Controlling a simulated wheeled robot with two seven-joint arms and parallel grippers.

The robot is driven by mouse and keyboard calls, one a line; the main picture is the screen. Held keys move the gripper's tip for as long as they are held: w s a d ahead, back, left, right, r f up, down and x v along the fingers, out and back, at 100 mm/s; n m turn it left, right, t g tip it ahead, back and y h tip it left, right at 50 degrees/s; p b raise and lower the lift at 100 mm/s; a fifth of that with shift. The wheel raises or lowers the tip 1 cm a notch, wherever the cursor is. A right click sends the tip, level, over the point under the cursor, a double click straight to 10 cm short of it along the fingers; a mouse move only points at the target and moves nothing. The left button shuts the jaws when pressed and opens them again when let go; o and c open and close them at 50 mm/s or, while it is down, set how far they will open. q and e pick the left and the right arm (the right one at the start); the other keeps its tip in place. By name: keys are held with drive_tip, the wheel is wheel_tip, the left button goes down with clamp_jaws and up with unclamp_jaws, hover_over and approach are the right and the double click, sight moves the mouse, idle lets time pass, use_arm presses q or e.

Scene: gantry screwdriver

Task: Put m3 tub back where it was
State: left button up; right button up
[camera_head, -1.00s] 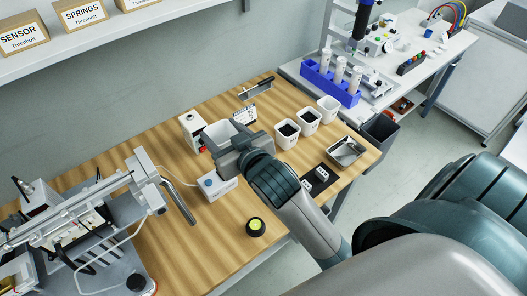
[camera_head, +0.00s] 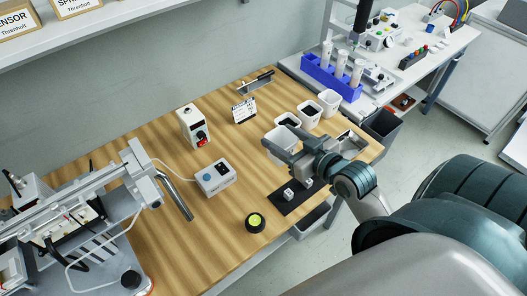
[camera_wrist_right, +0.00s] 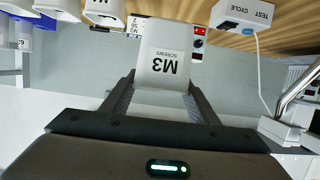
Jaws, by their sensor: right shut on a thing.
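The white M3 screws tub (camera_wrist_right: 165,58) is between the two fingers of my right gripper (camera_wrist_right: 162,98) in the right wrist view, its label upside down there. In the head view the tub (camera_head: 277,138) is partly hidden by my right gripper (camera_head: 284,147), which is shut on it. The tub is at the near left end of the row of white tubs; I cannot tell whether it touches the table. My left gripper is not in view.
Other white tubs (camera_head: 308,115) stand just beyond, one (camera_head: 329,102) farthest right. A black mat (camera_head: 290,203) with small white parts lies nearer. A metal tray (camera_head: 352,139) is partly hidden by my arm.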

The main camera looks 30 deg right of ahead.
drive_tip(key=shift+s+d, duration=0.1)
drive_tip(key=shift+d, duration=0.1)
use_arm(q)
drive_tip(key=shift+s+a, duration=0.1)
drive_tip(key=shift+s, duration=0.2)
